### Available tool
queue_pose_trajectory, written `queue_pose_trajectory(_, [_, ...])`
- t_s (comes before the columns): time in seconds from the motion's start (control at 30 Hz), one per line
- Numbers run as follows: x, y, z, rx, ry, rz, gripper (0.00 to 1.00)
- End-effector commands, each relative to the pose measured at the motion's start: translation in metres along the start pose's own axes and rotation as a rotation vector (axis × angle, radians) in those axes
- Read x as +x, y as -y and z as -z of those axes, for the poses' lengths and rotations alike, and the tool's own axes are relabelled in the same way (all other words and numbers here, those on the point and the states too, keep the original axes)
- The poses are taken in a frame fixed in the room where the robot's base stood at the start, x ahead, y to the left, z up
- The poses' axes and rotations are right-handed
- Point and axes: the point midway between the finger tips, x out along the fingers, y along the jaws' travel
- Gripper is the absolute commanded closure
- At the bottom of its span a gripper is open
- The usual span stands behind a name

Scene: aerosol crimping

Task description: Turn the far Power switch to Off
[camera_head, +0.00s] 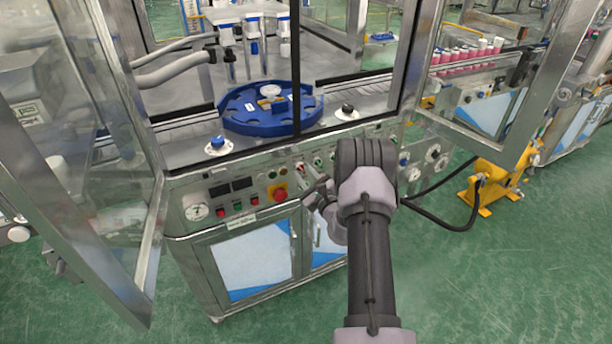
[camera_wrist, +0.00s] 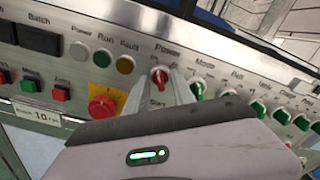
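The Power switch (camera_wrist: 160,77) is a red rotary knob with a pale pointer line, under the label "Power" on the steel control panel. The pointer looks near upright; its Off mark is not readable. My gripper (camera_wrist: 161,74) has its two fingers apart, with tips at the left and right of this knob. A gap seems to show on each side, but contact cannot be told for sure. In the head view my gripper (camera_head: 311,182) is at the panel front, and its fingers partly cover the switches there.
A red emergency stop (camera_wrist: 102,106) on a yellow plate is close left of the fingers. A row of green switches, such as the Mode switch (camera_wrist: 198,88), runs to the right. An open glass door (camera_head: 85,150) stands at the left.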

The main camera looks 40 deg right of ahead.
Motion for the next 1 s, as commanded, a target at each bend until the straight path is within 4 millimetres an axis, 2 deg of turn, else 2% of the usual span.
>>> queue_pose_trajectory(0.17, [-0.02, 0.001, -0.001, 0.002, -0.003, 0.0, 0.7])
queue_pose_trajectory(0.5, [-0.127, 0.002, -0.001, 0.005, -0.005, 0.002, 0.7])
queue_pose_trajectory(0.6, [-0.151, 0.002, -0.001, 0.004, -0.004, 0.002, 0.7])
queue_pose_trajectory(0.7, [-0.166, 0.001, 0.0, 0.002, -0.003, 0.001, 0.7])
queue_pose_trajectory(0.8, [-0.173, 0.0, 0.0, 0.001, -0.001, 0.001, 0.7])
queue_pose_trajectory(1.0, [-0.174, 0.0, 0.0, 0.0, 0.0, 0.0, 0.7])
